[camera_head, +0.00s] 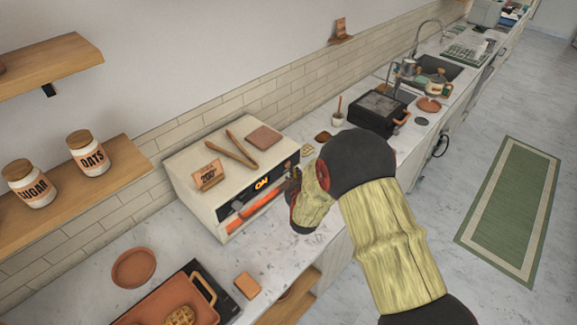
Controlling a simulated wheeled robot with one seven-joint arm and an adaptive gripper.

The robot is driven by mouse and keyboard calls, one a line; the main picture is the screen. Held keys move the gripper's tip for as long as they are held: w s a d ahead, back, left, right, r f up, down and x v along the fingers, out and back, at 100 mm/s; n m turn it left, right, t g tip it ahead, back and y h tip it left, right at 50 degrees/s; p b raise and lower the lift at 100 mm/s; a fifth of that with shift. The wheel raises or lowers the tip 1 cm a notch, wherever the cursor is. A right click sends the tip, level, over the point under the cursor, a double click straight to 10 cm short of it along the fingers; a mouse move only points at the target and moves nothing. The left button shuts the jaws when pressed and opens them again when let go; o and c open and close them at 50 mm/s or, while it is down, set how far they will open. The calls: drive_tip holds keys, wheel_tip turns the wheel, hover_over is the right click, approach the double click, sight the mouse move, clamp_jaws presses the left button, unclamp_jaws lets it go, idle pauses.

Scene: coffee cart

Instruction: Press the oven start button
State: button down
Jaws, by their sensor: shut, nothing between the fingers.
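The oven (199,172) is a cream box on the counter against the tiled wall, with a dark front panel and an orange handle. A lit display (262,183) on its front reads "ON". My gripper (291,178) is at the right end of the oven's front panel and is shut with nothing in it. My arm comes in from the lower right and covers part of the counter. The start button cannot be made out; the gripper hides that end of the panel. I cannot tell whether the fingertips touch the panel.
Wooden tongs (240,150), a small sign (208,175) and a square pad (264,138) lie on the oven's top. A tray (178,301) with a waffle is at the front left. A black appliance (377,112) stands farther along the counter. The floor at right is clear around a green rug (508,208).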

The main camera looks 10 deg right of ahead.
idle(0.3)
drive_tip(key=s+d, duration=0.1)
drive_tip(key=s, duration=0.1)
drive_tip(key=s+d, duration=0.2)
drive_tip(key=shift+b, duration=0.3)
idle(0.8)
